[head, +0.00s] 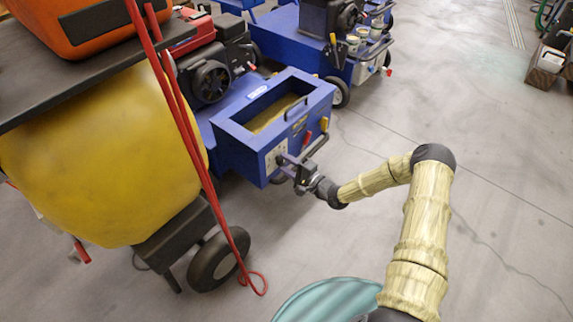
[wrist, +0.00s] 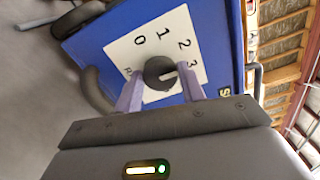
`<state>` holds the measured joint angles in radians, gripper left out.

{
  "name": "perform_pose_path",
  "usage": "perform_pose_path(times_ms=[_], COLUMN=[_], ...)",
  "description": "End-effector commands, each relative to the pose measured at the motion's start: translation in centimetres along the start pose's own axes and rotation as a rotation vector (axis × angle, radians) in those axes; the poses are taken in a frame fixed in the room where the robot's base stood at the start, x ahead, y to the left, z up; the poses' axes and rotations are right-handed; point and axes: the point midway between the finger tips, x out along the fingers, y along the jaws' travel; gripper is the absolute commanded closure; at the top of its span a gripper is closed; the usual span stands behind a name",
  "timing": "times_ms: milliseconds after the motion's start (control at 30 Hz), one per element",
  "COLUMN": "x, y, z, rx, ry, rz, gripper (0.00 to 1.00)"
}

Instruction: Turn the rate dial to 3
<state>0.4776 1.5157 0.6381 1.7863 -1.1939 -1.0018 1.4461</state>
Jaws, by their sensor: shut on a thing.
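The rate dial (wrist: 158,72) is a round black knob with a pale pointer line, on a white number plate (wrist: 122,52) fixed to a blue machine. The plate shows 0, 1, 2 and 3 around the knob. The line lies on the knob's right side, pointing roughly right, close to the 3 side; its exact alignment is hard to tell. My gripper (wrist: 160,86) has one finger on each side of the dial and is shut on it. In the head view my gripper (head: 292,168) is against the front of the blue machine (head: 246,151) and hides the dial.
A large yellow tank (head: 100,160) with red cords (head: 185,125) stands close on the left. The blue machine has a handle (head: 312,148) beside the panel. Another blue machine (head: 290,40) stands behind. The floor (head: 460,120) to the right is clear.

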Motion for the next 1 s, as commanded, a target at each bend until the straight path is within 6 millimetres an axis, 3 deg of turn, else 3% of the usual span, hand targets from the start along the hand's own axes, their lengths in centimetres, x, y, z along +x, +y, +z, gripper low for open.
perform_pose_path(times_ms=[400,967,1000], x=[-0.2,-0.13,-0.13], y=[0.36,0.34,0.34], z=[0.19,0.28,0.28], rx=[0.27,0.317,0.317], ry=[-0.003,-0.004,-0.004], rz=[0.009,0.01,0.01], gripper=[0.83,0.83,0.59])
